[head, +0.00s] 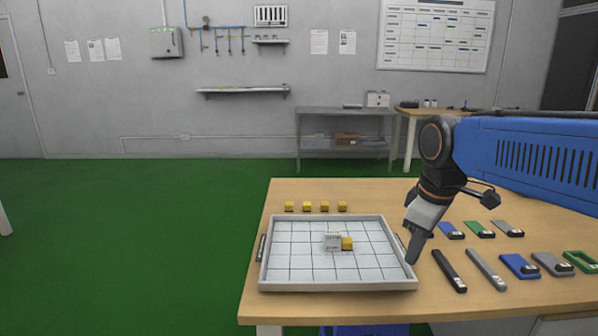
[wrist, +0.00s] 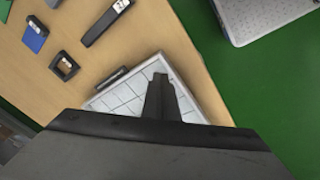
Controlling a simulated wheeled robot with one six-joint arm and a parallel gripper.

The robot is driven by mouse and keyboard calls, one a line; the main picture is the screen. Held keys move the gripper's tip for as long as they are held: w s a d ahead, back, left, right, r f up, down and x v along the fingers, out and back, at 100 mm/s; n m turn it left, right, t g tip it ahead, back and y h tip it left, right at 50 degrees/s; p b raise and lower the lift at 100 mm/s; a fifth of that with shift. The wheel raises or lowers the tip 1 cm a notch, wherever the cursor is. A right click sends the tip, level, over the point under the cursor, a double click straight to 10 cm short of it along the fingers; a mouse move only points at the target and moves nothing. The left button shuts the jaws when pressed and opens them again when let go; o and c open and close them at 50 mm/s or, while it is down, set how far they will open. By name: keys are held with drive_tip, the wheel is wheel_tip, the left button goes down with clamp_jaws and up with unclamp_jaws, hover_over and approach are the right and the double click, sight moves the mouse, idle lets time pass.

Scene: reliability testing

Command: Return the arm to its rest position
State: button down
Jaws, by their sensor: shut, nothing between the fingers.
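My arm reaches in from the right in the head view, with a blue link and a dark wrist bent downward. My gripper (head: 412,254) points down at the right edge of the white gridded tray (head: 340,286). It is shut and empty. I cannot tell whether its tip touches the tray or the table. In the wrist view my gripper (wrist: 160,84) shows dark in front of a corner of the tray (wrist: 124,92) and hides part of it.
The wooden table (head: 262,215) carries several yellow cubes (head: 324,206) behind the tray. A white labelled block (head: 332,242) and a yellow cube (head: 347,243) sit inside the tray. Right of my gripper lie a black bar (head: 449,270), a grey bar (head: 486,268) and several flat parts (head: 519,266).

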drive_tip(key=s+d+f+m+t, duration=0.1)
drive_tip(key=s+d+f+m, duration=0.1)
drive_tip(key=s+f+m, duration=0.2)
drive_tip(key=s+d+f+m+t, duration=0.1)
drive_tip(key=s+f+m, duration=0.4)
drive_tip(key=s, duration=0.5)
wheel_tip(320, 180, down, 2)
drive_tip(key=shift+s+d, duration=0.15)
drive_tip(key=shift+d, duration=0.75)
